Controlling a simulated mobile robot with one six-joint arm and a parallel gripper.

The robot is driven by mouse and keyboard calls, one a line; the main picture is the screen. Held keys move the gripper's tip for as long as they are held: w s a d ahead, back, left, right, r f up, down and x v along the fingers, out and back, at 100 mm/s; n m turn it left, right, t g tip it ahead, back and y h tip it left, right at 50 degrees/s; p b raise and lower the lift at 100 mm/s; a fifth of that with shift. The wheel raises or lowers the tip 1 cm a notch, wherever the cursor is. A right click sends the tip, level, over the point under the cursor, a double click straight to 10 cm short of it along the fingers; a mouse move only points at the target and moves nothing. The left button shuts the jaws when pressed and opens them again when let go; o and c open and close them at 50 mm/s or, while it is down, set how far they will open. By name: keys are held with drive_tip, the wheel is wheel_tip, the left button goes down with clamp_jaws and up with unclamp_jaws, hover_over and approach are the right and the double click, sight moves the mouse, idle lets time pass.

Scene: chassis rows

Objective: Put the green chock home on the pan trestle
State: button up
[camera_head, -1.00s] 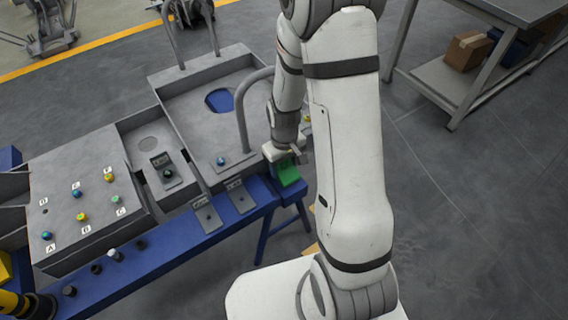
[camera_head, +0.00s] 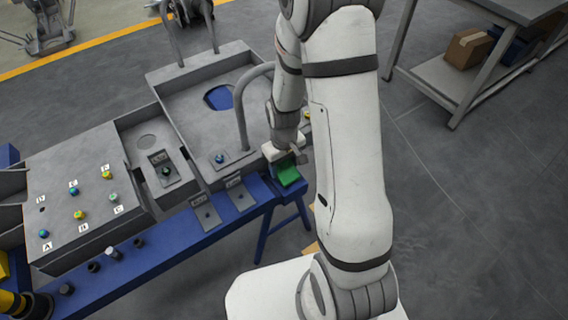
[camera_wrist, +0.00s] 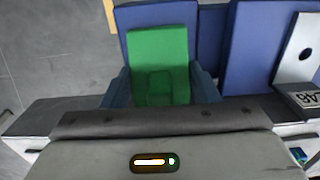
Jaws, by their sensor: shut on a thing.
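The green chock (camera_head: 289,177) is at the right end of the blue trestle rail, under my gripper (camera_head: 284,157). In the wrist view the chock (camera_wrist: 158,48) sits upper centre, with a stepped recess on its near side. My gripper (camera_wrist: 161,90) is shut on it, with dark fingers at its left and right sides. The blue trestle (camera_head: 262,191) has a surface below and beside the chock. I cannot tell whether the chock touches it. The grey pan (camera_head: 187,119) lies left of my gripper, with a blue-looking round opening.
A bent grey pipe (camera_head: 240,108) rises close to the left of my wrist. Small labelled plates (camera_head: 207,216) lie on the blue rail. A grey panel with coloured knobs (camera_head: 60,184) stands at left. Floor is open to the right; a shelf (camera_head: 463,66) stands farther back.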

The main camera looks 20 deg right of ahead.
drive_tip(key=shift+f, duration=0.2)
drive_tip(key=o, duration=1.2)
wheel_tip(320, 180, up, 8)
drive_tip(key=shift+f+p, duration=0.1)
drive_tip(key=shift+p, duration=0.45)
drive_tip(key=s+r+m+t+p, duration=0.1)
drive_tip(key=s+r+p, duration=0.2)
drive_tip(key=r, duration=0.6)
drive_tip(key=s+r+m+p, duration=0.1)
drive_tip(key=s+r+p, duration=0.3)
drive_tip(key=r, duration=0.6)
drive_tip(key=s+r+m+t+p, duration=0.1)
drive_tip(key=s+r+p, duration=0.2)
drive_tip(key=s+r, duration=0.3)
drive_tip(key=shift+s+r+m+t, duration=0.15)
drive_tip(key=shift+s+r, duration=0.05)
drive_tip(key=shift+r, duration=0.65)
drive_tip(key=shift+s+r+m+t, duration=0.15)
drive_tip(key=shift+s+r, duration=0.05)
drive_tip(key=shift+r, duration=0.6)
